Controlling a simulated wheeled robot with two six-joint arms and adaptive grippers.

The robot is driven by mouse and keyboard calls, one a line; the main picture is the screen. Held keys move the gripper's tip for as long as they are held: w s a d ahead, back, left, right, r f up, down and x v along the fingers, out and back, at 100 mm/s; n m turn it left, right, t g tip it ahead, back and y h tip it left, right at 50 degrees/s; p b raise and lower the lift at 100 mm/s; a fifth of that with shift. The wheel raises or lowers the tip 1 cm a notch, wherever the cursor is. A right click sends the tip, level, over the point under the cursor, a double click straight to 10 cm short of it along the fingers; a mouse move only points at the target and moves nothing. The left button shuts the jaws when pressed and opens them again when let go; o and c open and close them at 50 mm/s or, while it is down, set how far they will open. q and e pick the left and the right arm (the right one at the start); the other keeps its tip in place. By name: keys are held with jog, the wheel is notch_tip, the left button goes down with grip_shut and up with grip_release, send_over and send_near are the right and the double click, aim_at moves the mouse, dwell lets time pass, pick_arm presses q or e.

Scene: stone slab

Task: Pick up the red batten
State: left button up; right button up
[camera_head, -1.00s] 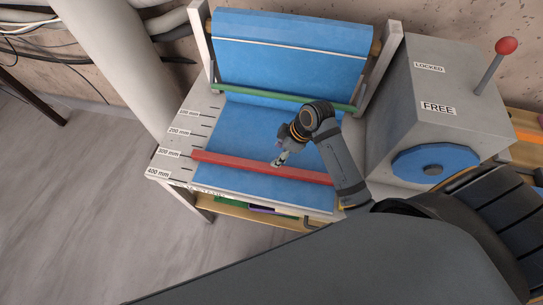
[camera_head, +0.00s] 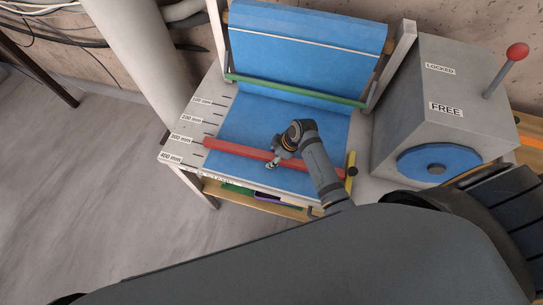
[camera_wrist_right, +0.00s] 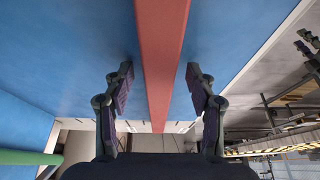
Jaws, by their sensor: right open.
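The red batten (camera_head: 235,149) lies across the blue sheet (camera_head: 255,117) on the stone slab, its left end by the 300 mm mark. My right gripper (camera_head: 272,164) is at the batten's middle, seen from above. In the right wrist view the batten (camera_wrist_right: 160,50) runs lengthwise between the two open fingers of my right gripper (camera_wrist_right: 160,88), with a gap on each side. Whether the fingertips reach below the batten's top is hard to tell. My left gripper is not in view.
A green bar (camera_head: 290,88) crosses the sheet behind the batten, below a blue roll (camera_head: 310,30). A grey box (camera_head: 425,90) with a blue disc (camera_head: 438,160) and a red-knobbed lever (camera_head: 517,51) stands at right. A yellow bar (camera_head: 351,172) lies near the batten's right end.

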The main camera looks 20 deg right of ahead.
grip_shut()
dwell(0.3)
